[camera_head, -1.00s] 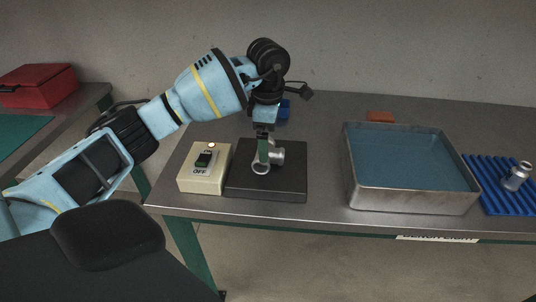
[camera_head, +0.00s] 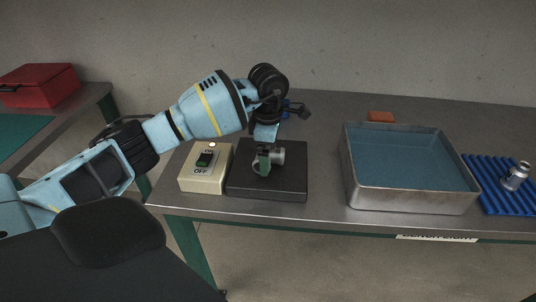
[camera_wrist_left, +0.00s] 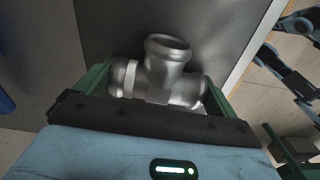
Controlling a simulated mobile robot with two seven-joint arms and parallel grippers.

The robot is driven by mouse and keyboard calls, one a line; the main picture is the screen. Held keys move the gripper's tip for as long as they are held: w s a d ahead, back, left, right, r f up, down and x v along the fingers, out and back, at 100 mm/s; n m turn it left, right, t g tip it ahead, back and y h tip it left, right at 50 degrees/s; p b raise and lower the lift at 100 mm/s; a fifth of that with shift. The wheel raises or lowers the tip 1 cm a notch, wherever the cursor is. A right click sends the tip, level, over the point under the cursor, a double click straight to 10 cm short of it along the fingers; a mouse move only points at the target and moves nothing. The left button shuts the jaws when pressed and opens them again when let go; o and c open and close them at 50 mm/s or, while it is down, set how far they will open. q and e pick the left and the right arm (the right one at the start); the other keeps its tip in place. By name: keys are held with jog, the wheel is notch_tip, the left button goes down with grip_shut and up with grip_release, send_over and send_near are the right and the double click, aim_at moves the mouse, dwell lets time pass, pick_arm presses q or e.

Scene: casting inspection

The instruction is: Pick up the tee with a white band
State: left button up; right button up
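A metallic grey pipe tee (camera_head: 275,156) lies on the dark pad (camera_head: 290,184). In the left wrist view the tee (camera_wrist_left: 166,70) has its branch facing up the picture and a white band (camera_wrist_left: 130,78) around its left end. My left gripper (camera_head: 264,166) is down at the tee, with its green fingers (camera_wrist_left: 158,82) at either end of the tee's run. They look open around it, with very little gap, and contact is hard to judge. One finger partly hides the tee in the head view. My right gripper is not in view.
A beige switch box (camera_head: 203,185) with a lit lamp stands left of the pad. A metal tank of blue liquid (camera_head: 410,199) is to the right. Beyond it a grey metal part (camera_head: 515,177) rests on a blue ribbed mat (camera_head: 490,190). An orange block (camera_head: 380,117) lies behind.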

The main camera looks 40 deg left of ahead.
pick_arm(q)
jog(key=shift+r, duration=0.1)
jog(key=c, duration=0.6)
jog(key=shift+r, duration=0.1)
jog(key=shift+r, duration=0.6)
notch_tip(320, 180, up, 2)
jog(key=shift+r, duration=0.15)
jog(key=s+d, duration=0.1)
jog(key=d, duration=0.4)
jog(key=s+d+r, duration=0.1)
jog(key=d, duration=0.4)
jog(key=s+d+b, duration=0.1)
jog(key=s+d, duration=0.1)
jog(key=d, duration=0.3)
jog(key=shift+s+d+r, duration=0.1)
jog(key=shift+d+r, duration=0.05)
jog(key=shift+d, duration=0.1)
